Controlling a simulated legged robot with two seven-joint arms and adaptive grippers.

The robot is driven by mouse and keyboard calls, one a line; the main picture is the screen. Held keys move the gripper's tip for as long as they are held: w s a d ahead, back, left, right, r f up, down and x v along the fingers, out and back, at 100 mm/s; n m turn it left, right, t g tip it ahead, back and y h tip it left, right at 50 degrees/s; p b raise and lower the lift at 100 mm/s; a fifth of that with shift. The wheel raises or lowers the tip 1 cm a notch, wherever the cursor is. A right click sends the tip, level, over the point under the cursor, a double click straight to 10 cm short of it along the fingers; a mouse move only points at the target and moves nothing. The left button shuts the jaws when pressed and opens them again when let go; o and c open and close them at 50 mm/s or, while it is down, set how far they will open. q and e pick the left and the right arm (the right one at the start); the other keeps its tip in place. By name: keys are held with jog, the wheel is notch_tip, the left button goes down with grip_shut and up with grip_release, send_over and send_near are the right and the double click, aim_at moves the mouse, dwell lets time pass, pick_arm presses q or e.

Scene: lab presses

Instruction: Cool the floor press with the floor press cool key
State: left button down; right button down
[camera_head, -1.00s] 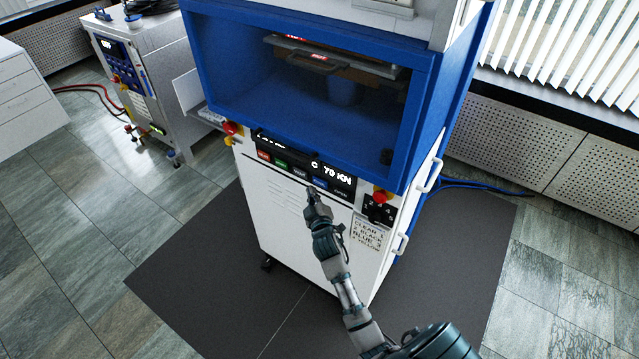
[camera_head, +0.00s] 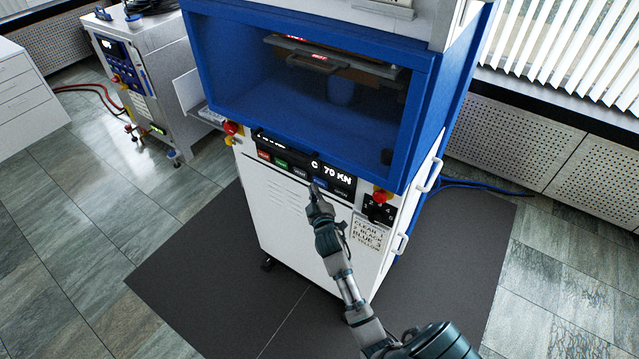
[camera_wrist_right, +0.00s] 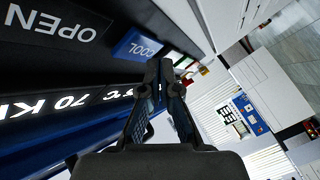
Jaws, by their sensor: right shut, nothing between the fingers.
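The floor press (camera_head: 285,215) is a white cabinet with a blue-framed window. Its black control strip has a row of coloured keys below a display reading 70 KN. The blue cool key (camera_head: 320,183) is in this row, and its COOL label is readable in the right wrist view (camera_wrist_right: 138,45). My right gripper (camera_head: 315,190) is shut and empty, with its tips just below the cool key in the head view. In the right wrist view the fingertips (camera_wrist_right: 160,68) are close beside the key; I cannot tell whether they touch it. My left gripper is not in view.
The dark OPEN key (camera_wrist_right: 62,25) is beside the cool key. Red stop knobs (camera_head: 380,196) (camera_head: 231,128) sit near both ends of the strip. A label sheet (camera_head: 369,233) is below. Another machine (camera_head: 150,75) stands at left, and dark matting (camera_head: 200,290) surrounds the press.

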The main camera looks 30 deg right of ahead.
dwell(0.6)
jog(key=shift+d, duration=0.1)
jog(key=shift+w+d+r+p, duration=0.15)
jog(key=shift+d+p, duration=0.1)
jog(key=shift+p, duration=0.1)
jog(key=shift+w+d, duration=0.15)
jog(key=shift+d, duration=0.25)
dwell(0.6)
jog(key=shift+a, duration=0.1)
jog(key=shift+s+a+p, duration=0.35)
jog(key=shift+a, duration=0.35)
